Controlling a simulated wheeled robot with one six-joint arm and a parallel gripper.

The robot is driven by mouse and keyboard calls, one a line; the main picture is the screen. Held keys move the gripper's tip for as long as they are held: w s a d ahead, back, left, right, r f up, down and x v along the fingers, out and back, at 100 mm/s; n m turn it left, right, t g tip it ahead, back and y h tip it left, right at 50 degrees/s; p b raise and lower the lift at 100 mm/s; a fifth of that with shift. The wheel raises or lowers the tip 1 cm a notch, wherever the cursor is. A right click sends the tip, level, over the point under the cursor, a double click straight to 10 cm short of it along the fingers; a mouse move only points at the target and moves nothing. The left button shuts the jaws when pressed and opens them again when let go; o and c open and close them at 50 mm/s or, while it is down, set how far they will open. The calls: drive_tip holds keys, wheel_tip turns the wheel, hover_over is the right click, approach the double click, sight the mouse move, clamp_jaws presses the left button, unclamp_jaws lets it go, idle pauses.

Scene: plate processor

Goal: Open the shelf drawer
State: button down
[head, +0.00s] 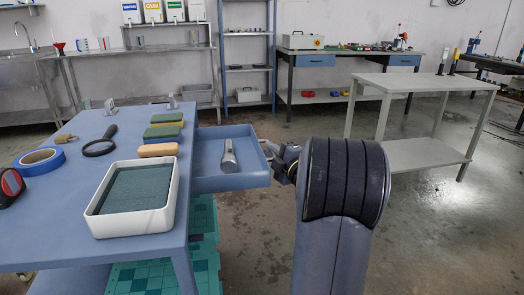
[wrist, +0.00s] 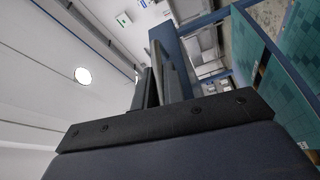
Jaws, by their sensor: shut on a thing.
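The blue shelf drawer (head: 228,184) is pulled out from the right side of the blue table and stands wide open in the head view. A grey metal tool (head: 229,157) lies inside it. My gripper (head: 272,152) is at the drawer's right end, shut on its handle; my arm partly hides this spot. In the wrist view, my gripper's dark fingers (wrist: 157,84) are close together beside the blue drawer front (wrist: 172,62). The handle itself is hard to make out there.
The blue table (head: 150,252) carries a white tray (head: 104,228), blue tape (head: 38,161), a magnifying glass (head: 100,141) and sponges (head: 162,133). A grey side table (head: 425,83) stands at the right. Open floor lies between it and the drawer.

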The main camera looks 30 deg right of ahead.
drive_tip(key=shift+d+f, duration=0.1)
drive_tip(key=c, duration=1.5)
unclamp_jaws()
drive_tip(key=shift+s, duration=0.1)
drive_tip(key=s, duration=0.3)
drive_tip(key=s+p, duration=0.1)
drive_tip(key=s, duration=0.6)
drive_tip(key=shift+s+f+p, duration=0.35)
drive_tip(key=shift+p, duration=0.05)
drive_tip(key=w, duration=0.3)
drive_tip(key=w+b, duration=0.1)
drive_tip(key=w, duration=0.6)
drive_tip(key=shift+w+r+b, duration=0.35)
drive_tip(key=shift+b, duration=0.05)
drive_tip(key=shift+w, duration=0.2)
drive_tip(key=shift+a+r, duration=0.1)
drive_tip(key=shift+a, duration=0.3)
